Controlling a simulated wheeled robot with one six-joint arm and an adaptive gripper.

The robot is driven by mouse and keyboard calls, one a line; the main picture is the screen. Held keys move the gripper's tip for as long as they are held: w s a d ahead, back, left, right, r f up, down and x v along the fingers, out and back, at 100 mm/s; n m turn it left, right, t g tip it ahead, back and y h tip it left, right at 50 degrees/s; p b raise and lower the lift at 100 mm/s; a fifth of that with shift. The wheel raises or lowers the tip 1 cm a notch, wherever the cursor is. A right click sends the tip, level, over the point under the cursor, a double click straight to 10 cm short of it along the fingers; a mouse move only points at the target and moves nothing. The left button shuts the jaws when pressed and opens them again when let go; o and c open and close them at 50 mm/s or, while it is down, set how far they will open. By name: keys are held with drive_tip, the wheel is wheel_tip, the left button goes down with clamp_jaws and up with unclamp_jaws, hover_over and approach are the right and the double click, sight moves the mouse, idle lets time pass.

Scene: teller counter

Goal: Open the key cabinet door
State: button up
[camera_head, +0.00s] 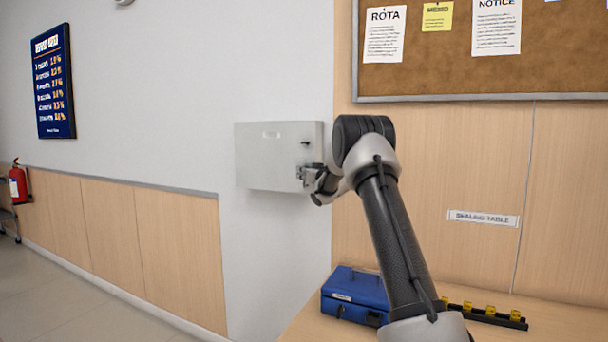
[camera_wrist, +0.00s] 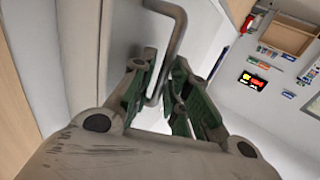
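The key cabinet (camera_head: 270,155) is a pale grey metal box on the white wall, left of the cork board. Its door looks closed, with a small dark lock (camera_head: 305,143) near the right edge. My gripper (camera_head: 306,172) is at the door's lower right edge, where it hides most of the handle. In the wrist view, the handle (camera_wrist: 179,28) is a bent grey metal bar standing off the door (camera_wrist: 122,35). The bar runs down between the two green-padded fingers of my gripper (camera_wrist: 164,78), which are close about it and look shut on it.
A blue cash box (camera_head: 355,290) and a black rack with yellow pieces (camera_head: 485,313) stand on the wooden counter (camera_head: 560,325) below my arm. The wall left of the cabinet is clear up to the rates board (camera_head: 53,82). A fire extinguisher (camera_head: 18,184) hangs far left.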

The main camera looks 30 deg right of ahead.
clamp_jaws()
